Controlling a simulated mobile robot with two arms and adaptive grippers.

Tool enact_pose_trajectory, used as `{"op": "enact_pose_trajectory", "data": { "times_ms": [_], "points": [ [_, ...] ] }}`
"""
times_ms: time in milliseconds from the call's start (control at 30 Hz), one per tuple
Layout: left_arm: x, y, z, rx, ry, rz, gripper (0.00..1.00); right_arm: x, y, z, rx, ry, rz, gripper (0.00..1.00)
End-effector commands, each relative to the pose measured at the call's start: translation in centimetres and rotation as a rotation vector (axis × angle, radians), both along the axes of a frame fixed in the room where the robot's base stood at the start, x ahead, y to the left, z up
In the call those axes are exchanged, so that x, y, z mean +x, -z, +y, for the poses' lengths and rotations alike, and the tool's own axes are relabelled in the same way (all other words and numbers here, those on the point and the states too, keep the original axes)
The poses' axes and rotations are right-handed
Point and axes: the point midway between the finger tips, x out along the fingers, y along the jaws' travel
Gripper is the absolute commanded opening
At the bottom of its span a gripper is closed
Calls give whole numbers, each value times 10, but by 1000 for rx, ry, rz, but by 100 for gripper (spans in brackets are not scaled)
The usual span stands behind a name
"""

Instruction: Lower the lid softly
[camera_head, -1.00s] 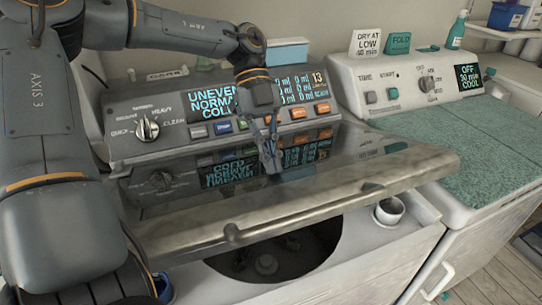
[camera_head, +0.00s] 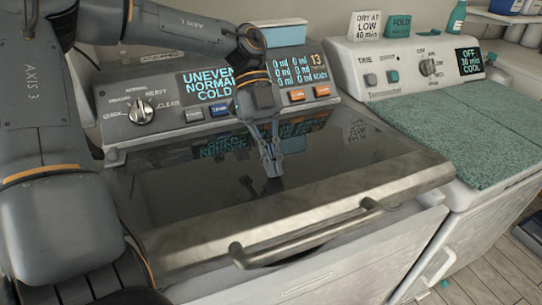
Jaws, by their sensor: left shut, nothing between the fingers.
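The lid is a dark glossy panel (camera_head: 185,195) with a worn metal front edge and a bar handle (camera_head: 305,236). It is hinged at the back of the washer (camera_head: 330,280) and slopes over the tub. Its front edge stands a little above the washer top, with a narrow dark strip of the opening showing beneath. My left gripper (camera_head: 272,168) is shut and empty, pointing down over the rear middle of the lid. Its fingertips appear at the glass, but reflections hide whether they touch. My right gripper is not in view.
The washer's control panel (camera_head: 165,90) stands behind the lid, close to my left arm. A dryer with a green speckled mat (camera_head: 460,135) is at the right. Two small signs (camera_head: 365,24) and a bottle (camera_head: 457,17) stand at the back.

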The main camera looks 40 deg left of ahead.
Motion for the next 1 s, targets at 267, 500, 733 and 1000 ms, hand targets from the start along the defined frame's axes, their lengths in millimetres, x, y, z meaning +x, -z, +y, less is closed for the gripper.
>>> {"op": "enact_pose_trajectory", "data": {
  "times_ms": [267,500,733,1000],
  "points": [
    [0,1,0,0,0,0,0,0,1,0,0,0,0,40],
    [-1,7,-1,0,1,1,0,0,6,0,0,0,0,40],
    [-1,22,-3,0,1,1,0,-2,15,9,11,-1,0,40],
    [-3,39,-5,1,1,1,0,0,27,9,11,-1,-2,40]
  ]
}}
